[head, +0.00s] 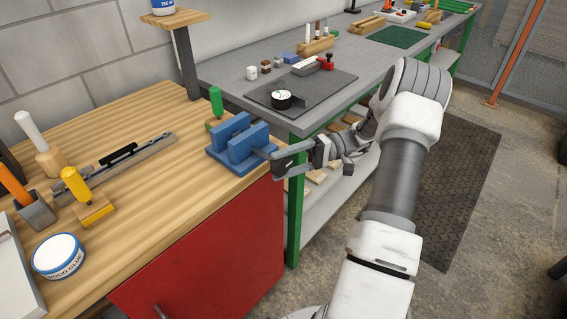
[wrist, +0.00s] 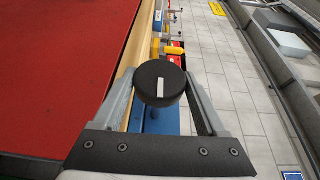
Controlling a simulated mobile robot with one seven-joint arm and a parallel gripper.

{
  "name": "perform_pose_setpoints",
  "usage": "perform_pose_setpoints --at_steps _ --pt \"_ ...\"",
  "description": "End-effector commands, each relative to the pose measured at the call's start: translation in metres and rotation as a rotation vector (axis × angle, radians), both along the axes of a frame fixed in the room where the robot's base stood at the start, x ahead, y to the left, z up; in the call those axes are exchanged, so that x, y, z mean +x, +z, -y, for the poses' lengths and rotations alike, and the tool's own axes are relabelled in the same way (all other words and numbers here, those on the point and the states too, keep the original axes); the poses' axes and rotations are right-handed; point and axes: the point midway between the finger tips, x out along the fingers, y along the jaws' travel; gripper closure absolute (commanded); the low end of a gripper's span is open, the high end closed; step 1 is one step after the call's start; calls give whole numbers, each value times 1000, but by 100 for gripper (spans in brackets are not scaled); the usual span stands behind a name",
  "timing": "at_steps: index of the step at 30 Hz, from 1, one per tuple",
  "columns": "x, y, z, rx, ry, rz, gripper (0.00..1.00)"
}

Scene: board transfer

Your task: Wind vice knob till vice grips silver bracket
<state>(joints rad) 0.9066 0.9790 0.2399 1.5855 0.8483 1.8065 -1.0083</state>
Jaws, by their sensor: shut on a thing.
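The blue vice (head: 229,155) stands at the right front corner of the wooden bench, with a gap between its two upright jaws. Its black round knob (wrist: 161,78), with a white mark pointing roughly upright in the wrist view, faces the wrist camera.
A green-handled tool (head: 216,102) stands behind the vice. A metal rail (head: 150,152), a yellow-handled tool (head: 74,183) and a wood glue tub (head: 59,257) are left on the bench. A grey table (head: 228,76) is behind; the red cabinet front (head: 225,245) lies below.

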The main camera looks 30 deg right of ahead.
Motion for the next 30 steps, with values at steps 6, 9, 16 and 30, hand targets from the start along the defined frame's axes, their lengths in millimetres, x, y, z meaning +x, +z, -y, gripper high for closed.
perform_pose_setpoints --at_steps 6,9,16,30 --pt "0 0 0 17 1 -9 81" --pt "0 0 0 18 1 -9 81" --pt "0 0 0 17 1 -9 22" --pt "0 0 0 17 0 -7 0"
